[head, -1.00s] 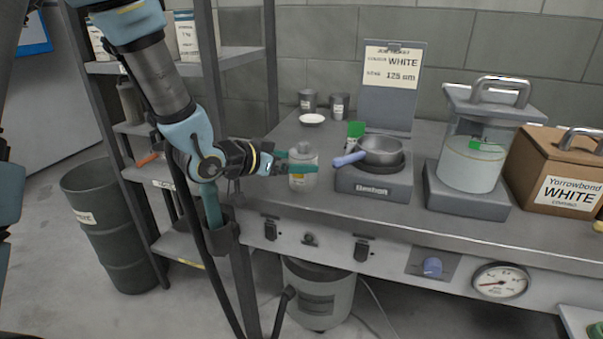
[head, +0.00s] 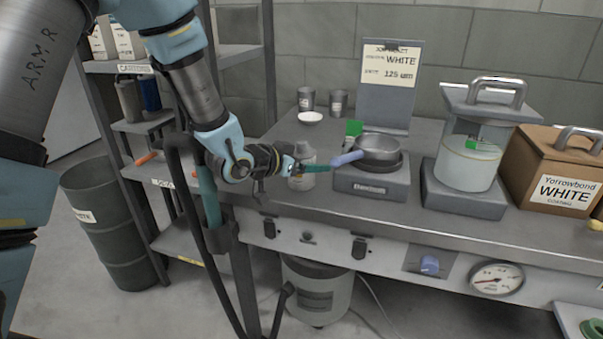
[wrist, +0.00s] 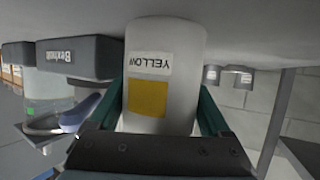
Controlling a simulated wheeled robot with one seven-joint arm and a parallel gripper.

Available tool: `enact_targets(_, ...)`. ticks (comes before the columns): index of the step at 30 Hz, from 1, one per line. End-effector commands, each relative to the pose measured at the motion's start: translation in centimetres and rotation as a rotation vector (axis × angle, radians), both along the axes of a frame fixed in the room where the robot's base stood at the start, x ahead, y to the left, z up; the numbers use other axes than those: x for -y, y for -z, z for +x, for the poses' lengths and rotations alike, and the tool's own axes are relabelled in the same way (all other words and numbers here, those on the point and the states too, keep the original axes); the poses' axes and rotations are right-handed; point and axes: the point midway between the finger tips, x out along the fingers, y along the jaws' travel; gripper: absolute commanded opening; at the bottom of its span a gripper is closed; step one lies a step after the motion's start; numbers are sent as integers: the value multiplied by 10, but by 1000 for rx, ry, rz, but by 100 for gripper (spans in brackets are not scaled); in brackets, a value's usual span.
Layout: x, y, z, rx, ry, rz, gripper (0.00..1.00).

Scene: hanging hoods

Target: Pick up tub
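The tub is a pale white-grey container (head: 302,180) with a narrower top, upright near the left end of the bench. In the wrist view the tub (wrist: 165,60) appears upside down, with a "YELLOW" label and a yellow square. My gripper (head: 308,168) is level with it, reaching in from the left. Its teal fingers, one on each side of the tub in the wrist view (wrist: 162,105), look open around it. Any gap between fingers and tub is very small. In the head view the near finger crosses the tub's front and the far finger is mostly hidden.
A scale (head: 372,185) bearing a metal pan (head: 377,148) stands just right; the pan's blue handle (head: 347,158) points toward my fingertips. Two grey cups (head: 338,103) and a white dish (head: 310,116) lie behind. A shelf rack (head: 240,60) stands left.

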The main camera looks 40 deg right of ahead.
Motion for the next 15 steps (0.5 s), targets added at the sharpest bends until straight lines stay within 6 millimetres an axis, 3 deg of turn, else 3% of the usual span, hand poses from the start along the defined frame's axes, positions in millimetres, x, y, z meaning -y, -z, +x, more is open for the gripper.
enact_targets(1,0,0,0,0,0,0,72)
enact_targets(8,0,0,0,0,0,0,46)
enact_targets(15,0,-3,0,1,0,-2,46)
